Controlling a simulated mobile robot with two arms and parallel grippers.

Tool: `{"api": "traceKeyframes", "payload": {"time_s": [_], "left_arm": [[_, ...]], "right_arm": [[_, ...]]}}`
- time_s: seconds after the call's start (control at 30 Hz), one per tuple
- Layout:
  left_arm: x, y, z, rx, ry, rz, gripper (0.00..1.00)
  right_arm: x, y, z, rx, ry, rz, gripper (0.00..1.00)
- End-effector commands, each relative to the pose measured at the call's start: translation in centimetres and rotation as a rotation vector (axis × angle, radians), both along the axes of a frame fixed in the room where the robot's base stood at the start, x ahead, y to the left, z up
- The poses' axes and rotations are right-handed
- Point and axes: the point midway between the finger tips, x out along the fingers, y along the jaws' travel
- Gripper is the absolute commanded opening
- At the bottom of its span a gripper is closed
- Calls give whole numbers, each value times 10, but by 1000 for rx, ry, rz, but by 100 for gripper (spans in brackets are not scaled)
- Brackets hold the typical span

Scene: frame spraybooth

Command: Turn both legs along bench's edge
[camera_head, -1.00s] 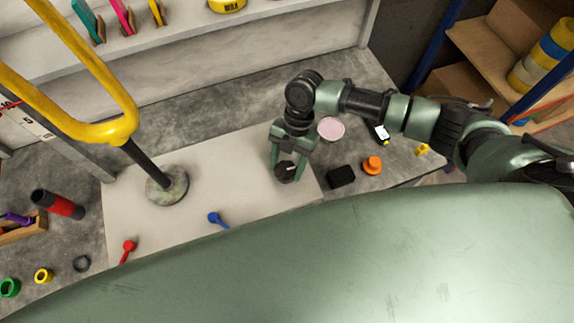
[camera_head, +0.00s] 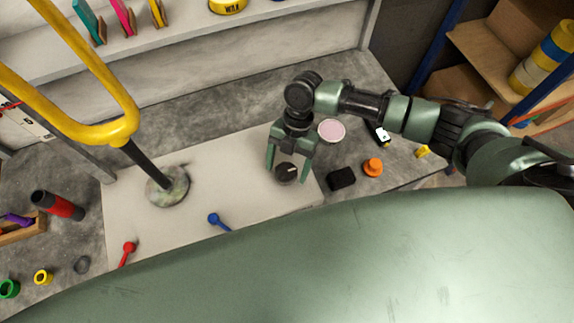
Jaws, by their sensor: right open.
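Two small levers that may be the legs lie on the pale board (camera_head: 135,215): a red one (camera_head: 128,250) at front left, slanting down-left, and a blue one (camera_head: 217,221) near the middle, slanting down-right. My right gripper (camera_head: 287,174) is open, pointing down around a black round knob (camera_head: 286,175) with a pale mark at the board's right end. Whether the fingers touch the knob I cannot tell. My left gripper is not in view. My green body hides much of the bench's front edge.
A black post on a round base (camera_head: 167,190) carries a yellow tube frame (camera_head: 100,131) at left. Right of my gripper are a pink disc (camera_head: 331,130), a black block (camera_head: 341,178) and an orange knob (camera_head: 372,167). A red-black cylinder (camera_head: 58,205) and rings are at left.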

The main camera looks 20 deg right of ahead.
Motion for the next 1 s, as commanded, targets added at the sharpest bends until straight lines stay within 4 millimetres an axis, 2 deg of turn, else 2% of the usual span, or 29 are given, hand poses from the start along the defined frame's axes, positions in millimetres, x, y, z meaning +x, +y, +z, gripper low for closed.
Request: {"api": "traceKeyframes", "payload": {"time_s": [0.13,0.5,0.63,1.0], "left_arm": [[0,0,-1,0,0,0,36],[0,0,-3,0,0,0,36],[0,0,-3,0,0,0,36],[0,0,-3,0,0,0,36]], "right_arm": [[5,-3,12,1,-3,-1,77],[21,-18,65,1,-2,0,77],[22,-20,71,0,-1,0,77],[22,-20,72,0,-1,0,77]]}}
